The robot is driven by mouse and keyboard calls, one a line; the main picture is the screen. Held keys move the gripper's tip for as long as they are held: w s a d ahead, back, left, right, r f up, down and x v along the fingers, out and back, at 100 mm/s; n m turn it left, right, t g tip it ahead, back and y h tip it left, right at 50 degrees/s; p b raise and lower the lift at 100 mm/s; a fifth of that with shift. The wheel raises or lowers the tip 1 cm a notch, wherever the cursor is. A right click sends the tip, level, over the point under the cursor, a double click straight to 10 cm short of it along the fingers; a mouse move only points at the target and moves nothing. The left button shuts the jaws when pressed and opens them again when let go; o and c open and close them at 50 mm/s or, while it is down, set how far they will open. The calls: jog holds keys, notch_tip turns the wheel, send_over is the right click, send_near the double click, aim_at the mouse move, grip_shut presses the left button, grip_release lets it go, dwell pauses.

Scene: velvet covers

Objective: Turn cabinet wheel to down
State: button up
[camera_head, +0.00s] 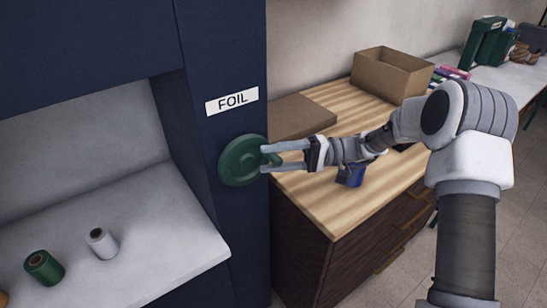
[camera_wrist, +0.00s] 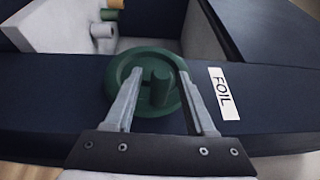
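The green cabinet wheel (camera_head: 238,163) is mounted on the dark blue cabinet's narrow front post, under a white FOIL label (camera_head: 232,101). In the wrist view the wheel (camera_wrist: 125,70) is a round disc with a short knob (camera_wrist: 160,88) standing out from it. In the head view the knob is on the wheel's right side, partly behind the fingers. My gripper (camera_head: 265,160) reaches the wheel from the right. In the wrist view its two fingers (camera_wrist: 160,74) are apart, one on each side of the knob, with visible gaps. The label (camera_wrist: 223,93) lies right of the fingers.
A green roll (camera_head: 44,267) and a grey roll (camera_head: 101,243) stand on the white cabinet shelf (camera_head: 150,225). Right of the cabinet is a wooden-topped drawer unit (camera_head: 320,205) with a cardboard box (camera_head: 390,75) and a blue item (camera_head: 351,175) under my arm.

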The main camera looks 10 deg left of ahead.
grip_shut()
dwell(1.2)
